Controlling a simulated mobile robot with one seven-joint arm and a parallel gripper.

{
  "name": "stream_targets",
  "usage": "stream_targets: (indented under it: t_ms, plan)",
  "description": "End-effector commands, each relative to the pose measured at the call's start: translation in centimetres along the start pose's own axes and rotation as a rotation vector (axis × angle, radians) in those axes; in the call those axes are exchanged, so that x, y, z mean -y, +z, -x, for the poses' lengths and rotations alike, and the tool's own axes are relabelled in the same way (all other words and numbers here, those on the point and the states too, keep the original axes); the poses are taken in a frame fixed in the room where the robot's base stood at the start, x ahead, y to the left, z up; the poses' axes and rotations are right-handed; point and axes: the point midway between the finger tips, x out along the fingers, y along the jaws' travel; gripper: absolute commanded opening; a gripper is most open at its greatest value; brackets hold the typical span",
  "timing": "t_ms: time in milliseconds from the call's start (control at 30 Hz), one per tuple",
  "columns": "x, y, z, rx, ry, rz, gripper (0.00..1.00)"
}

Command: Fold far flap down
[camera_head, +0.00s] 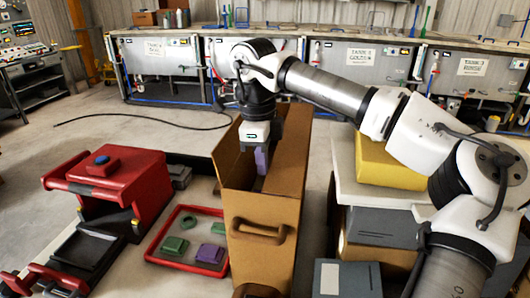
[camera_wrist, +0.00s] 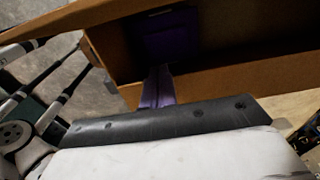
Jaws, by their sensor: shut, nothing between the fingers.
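The tall brown cardboard box (camera_head: 265,262) stands open at the top, with a brown handle on its near face. Its side panels rise to the left and right of my gripper. My gripper (camera_head: 261,162), with purple fingers, is shut and empty, pointing down within the box's opening. In the wrist view the fingers (camera_wrist: 157,88) show over a cardboard edge; I cannot tell if they touch it. A purple patch (camera_wrist: 168,38) shows on the dark inside of the box. The far flap is not clearly made out behind my gripper and wrist.
A red press-like machine (camera_head: 120,180) and a red-rimmed tray (camera_head: 152,252) with green and purple pieces stand left of the box. A table with a yellow block (camera_head: 385,165) stands close on the right. Labelled tanks (camera_head: 165,65) line the back.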

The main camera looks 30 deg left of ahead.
Motion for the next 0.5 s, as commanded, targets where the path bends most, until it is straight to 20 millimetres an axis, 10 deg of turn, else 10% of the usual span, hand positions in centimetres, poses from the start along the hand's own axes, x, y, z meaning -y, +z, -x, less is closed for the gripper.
stream_targets:
  t_ms: [500]
  plan:
    - [0.03,0.06,-0.67,-0.065,0.002,-0.001,0.0]
